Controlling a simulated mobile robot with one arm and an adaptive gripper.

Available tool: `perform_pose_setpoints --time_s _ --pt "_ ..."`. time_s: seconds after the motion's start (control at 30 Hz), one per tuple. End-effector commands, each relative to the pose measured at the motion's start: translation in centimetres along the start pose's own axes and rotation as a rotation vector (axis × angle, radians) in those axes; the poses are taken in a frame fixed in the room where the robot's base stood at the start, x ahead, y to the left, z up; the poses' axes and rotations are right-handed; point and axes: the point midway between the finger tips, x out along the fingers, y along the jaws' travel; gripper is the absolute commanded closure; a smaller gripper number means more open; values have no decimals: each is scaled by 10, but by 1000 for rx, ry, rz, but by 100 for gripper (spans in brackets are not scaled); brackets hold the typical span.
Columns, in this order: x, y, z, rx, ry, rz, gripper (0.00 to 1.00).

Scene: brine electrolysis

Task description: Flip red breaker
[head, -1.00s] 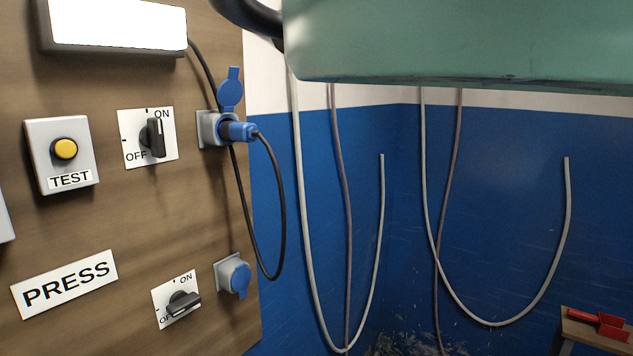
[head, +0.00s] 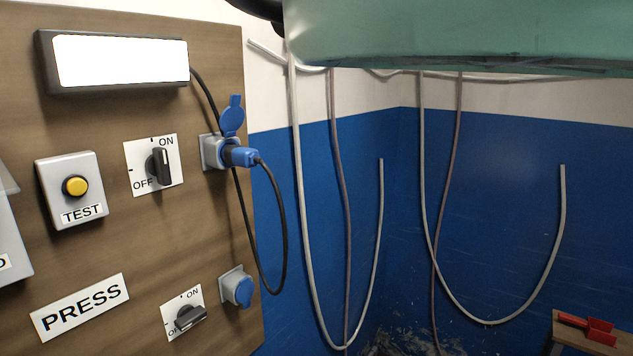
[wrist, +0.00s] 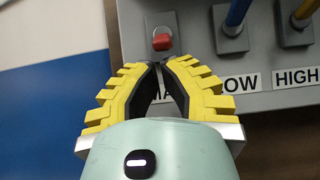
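The red breaker (wrist: 162,41) is a small red switch on a grey panel (wrist: 190,13) in the wrist view. My gripper (wrist: 159,64) has yellow ribbed fingers with dark inner pads. Its fingertips are drawn together just below the red breaker in the picture, with nothing visible held between them. I cannot tell whether the tips touch the breaker or the panel. The fingers partly hide a label under the breaker. The breaker and the fingers do not show in the head view.
Blue and yellow levers or cables (wrist: 237,12) sit right of the breaker, above LOW and HIGH labels. The head view shows a wooden board with a TEST button (head: 75,187), two rotary switches and a blue plug (head: 239,156). Hoses (head: 301,230) hang on the blue wall.

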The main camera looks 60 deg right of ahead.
Motion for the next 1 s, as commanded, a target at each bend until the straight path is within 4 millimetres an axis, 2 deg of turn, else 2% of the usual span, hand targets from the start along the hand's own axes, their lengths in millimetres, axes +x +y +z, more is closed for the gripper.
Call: perform_pose_setpoints --time_s 1.0 --pt "0 1 5 -1 0 3 100"
